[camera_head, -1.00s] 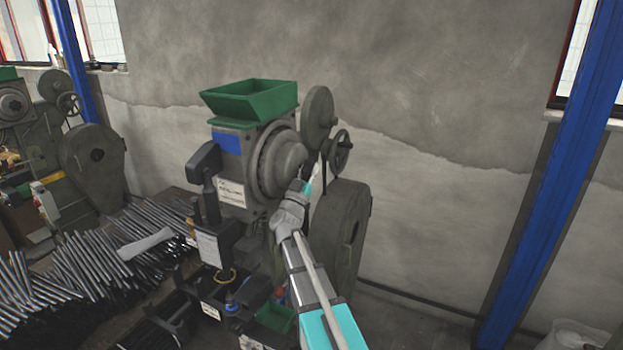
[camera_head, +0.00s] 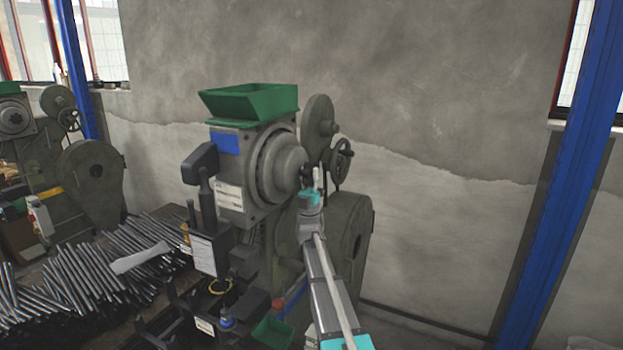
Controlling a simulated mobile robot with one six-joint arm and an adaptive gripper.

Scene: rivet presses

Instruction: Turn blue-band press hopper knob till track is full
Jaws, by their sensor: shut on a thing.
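The blue-band press (camera_head: 262,225) stands in the middle, with a blue band (camera_head: 227,143) on its front and a green hopper (camera_head: 250,103) on top. A round grey hub (camera_head: 282,168) faces right of the band. The small dark hopper knob (camera_head: 304,178) sits at the hub's centre. My gripper (camera_head: 312,178) is at the knob, reached from below right, and is shut on it. My wrist and fingers partly hide the knob. The feed track cannot be made out clearly, so its fill is not visible.
A handwheel (camera_head: 341,158) and grey discs stand just right of my gripper. A dark lever (camera_head: 201,160) juts out at the press's left. Metal rods (camera_head: 90,265) are heaped on the bench. A second press (camera_head: 45,165) stands far left. The wall side at right is open.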

